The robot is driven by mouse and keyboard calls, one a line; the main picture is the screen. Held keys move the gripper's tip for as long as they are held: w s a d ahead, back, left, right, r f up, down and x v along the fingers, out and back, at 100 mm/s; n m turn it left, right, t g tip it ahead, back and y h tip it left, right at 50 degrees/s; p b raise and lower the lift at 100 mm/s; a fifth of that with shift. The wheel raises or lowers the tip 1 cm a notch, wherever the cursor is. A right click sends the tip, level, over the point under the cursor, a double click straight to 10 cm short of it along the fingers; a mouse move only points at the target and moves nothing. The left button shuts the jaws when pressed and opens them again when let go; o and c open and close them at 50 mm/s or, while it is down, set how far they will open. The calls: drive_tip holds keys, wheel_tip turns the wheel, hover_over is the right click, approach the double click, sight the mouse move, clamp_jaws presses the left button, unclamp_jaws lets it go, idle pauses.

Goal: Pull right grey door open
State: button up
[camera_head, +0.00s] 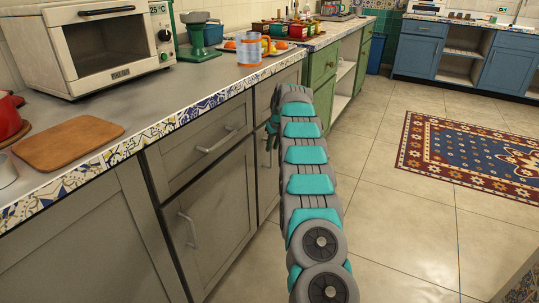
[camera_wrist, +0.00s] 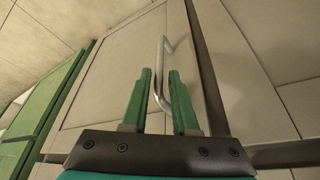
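The right grey door (camera_head: 264,178) is a narrow panel beside the green cabinets, closed and partly hidden behind my arm in the head view. In the wrist view the door (camera_wrist: 118,70) fills the middle, with its silver bar handle (camera_wrist: 162,48) standing out. My gripper (camera_wrist: 160,72) has two green fingers spread apart, one on each side of the handle. The handle's near end shows between the fingers; I cannot tell whether either finger touches it. In the head view my gripper (camera_head: 271,128) is at the door front, mostly hidden by my wrist.
A grey door with its own handle (camera_head: 190,229) and a drawer (camera_head: 207,143) are to the left, both closed. The patterned countertop edge (camera_head: 160,128) runs above. Green cabinets (camera_head: 322,68) stand beyond. The tiled floor (camera_head: 395,225) at right is clear, with a rug (camera_head: 480,155) farther off.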

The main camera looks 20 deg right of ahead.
drive_tip(key=x, duration=0.6)
drive_tip(key=shift+w+f, duration=0.1)
drive_tip(key=shift+f, duration=0.05)
clamp_jaws()
idle(1.3)
